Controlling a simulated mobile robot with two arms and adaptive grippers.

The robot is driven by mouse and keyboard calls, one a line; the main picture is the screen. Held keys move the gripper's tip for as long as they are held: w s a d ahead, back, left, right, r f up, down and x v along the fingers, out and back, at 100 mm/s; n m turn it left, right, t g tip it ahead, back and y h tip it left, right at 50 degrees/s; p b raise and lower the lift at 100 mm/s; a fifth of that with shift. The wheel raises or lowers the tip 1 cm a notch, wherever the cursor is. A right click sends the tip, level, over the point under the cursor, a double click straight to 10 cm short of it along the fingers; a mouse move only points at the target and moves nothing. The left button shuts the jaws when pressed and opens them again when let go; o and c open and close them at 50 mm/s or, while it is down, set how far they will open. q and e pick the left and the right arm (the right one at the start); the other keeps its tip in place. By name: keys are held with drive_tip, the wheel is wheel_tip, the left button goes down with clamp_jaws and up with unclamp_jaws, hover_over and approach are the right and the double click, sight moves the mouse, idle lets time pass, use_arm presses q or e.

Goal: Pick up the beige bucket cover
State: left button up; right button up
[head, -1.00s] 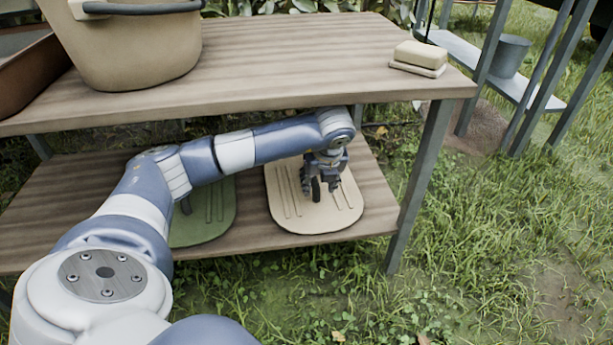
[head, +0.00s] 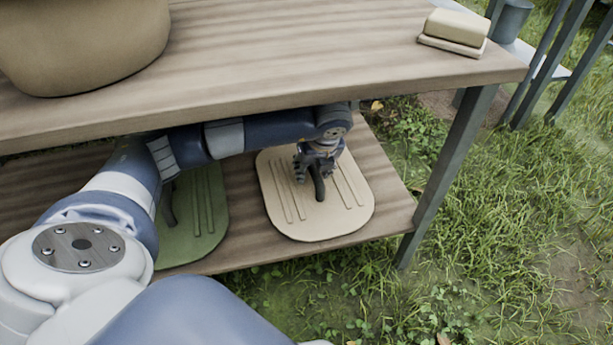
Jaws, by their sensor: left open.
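The beige bucket cover (head: 310,217) lies flat on the lower shelf, right of a green cover. It has raised ribs and a dark upright handle at its middle. My left gripper (head: 317,170) points down over the beige cover, close to the handle, with its fingers apart. I cannot tell whether the fingers touch or straddle the handle. My left arm reaches in under the tabletop. My right gripper is out of view.
The green cover (head: 205,215) lies on the lower shelf (head: 385,195), partly behind my arm. The tabletop (head: 300,60) overhangs closely above my arm. A beige bucket (head: 85,45) and a soap-like block (head: 457,28) stand on it. A table leg (head: 450,165) stands to the right.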

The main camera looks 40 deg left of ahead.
use_arm(q)
drive_tip(key=shift+f, duration=0.15)
clamp_jaws()
idle(0.4)
